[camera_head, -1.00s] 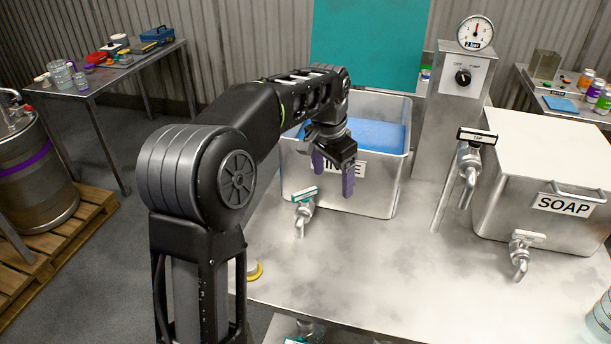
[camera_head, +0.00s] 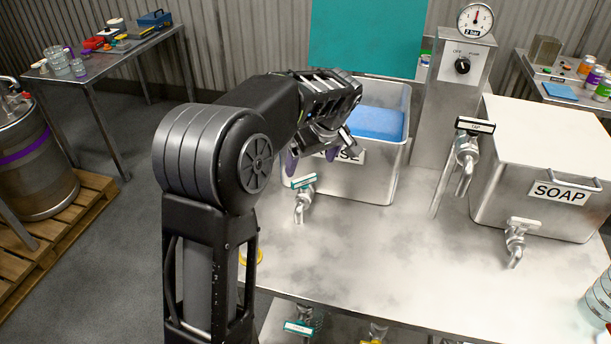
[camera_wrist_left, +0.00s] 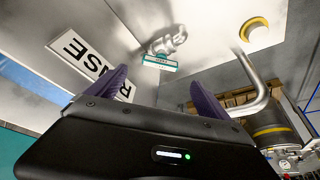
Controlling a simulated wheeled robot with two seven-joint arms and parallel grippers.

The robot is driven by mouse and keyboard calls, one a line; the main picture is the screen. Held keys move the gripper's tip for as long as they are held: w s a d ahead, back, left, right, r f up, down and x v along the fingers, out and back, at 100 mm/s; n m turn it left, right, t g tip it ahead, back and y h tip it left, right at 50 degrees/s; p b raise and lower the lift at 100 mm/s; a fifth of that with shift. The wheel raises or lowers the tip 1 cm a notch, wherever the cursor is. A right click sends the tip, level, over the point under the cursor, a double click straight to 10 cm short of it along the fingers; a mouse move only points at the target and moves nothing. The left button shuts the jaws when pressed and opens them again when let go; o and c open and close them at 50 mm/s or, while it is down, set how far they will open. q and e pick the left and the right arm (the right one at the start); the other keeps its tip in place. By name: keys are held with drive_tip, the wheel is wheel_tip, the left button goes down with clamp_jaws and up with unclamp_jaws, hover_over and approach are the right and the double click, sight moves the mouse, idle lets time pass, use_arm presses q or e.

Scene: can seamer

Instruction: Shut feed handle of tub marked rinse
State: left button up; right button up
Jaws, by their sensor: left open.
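The tub marked rinse (camera_head: 375,185) stands on the metal bench with blue liquid inside. Its label is partly hidden by my gripper in the head view; the left wrist view shows the label (camera_wrist_left: 80,50) upside down, partly behind a finger. A tap (camera_head: 304,205) sticks out of the tub's front, with a flat green handle (camera_head: 303,182) lying crosswise to its spout. The handle also shows in the left wrist view (camera_wrist_left: 160,63), its writing too small to read. My left gripper (camera_head: 311,160) is open and empty, its purple fingers (camera_wrist_left: 160,90) apart just above the handle, not visibly touching it.
To the right stand a column with a gauge (camera_head: 475,20) and dial, a tap with a dark handle (camera_head: 475,126), and the SOAP tub (camera_head: 540,215) with its own tap. More handles (camera_head: 298,326) show below the bench edge. The bench front is clear.

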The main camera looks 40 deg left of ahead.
sight(304, 178)
use_arm(q)
drive_tip(key=x, duration=0.7)
drive_tip(key=shift+a+f+p, duration=0.15)
drive_tip(key=shift+f+p, duration=0.2)
drive_tip(key=shift+c, duration=0.4)
drive_tip(key=c, duration=1.3)
